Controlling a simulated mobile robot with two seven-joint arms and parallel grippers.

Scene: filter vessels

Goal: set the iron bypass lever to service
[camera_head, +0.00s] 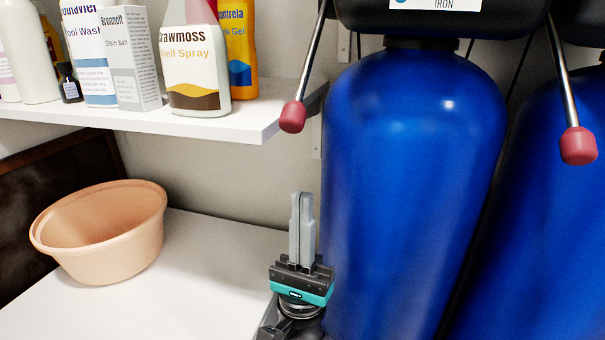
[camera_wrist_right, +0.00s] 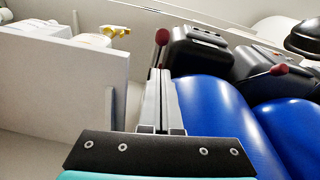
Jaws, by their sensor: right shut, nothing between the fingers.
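The head labelled IRON (camera_head: 435,4) sits on top of the blue vessel (camera_head: 415,170). A metal lever with a red knob (camera_head: 293,117) hangs at its left side, slanting down and to the left. In the right wrist view the red knob (camera_wrist_right: 162,37) shows just beyond the fingertips. My right gripper (camera_head: 302,197) points up beside the vessel's left side, below the red knob and apart from it. Its fingers are together and empty; they also show in the right wrist view (camera_wrist_right: 161,75). My left gripper is not in view.
A second lever with a red knob (camera_head: 578,146) hangs between the vessel heads. A second blue vessel (camera_head: 545,220) stands at right. A white shelf (camera_head: 250,124) with bottles ends close left of the first lever. A peach bowl (camera_head: 110,255) stands on the white surface below.

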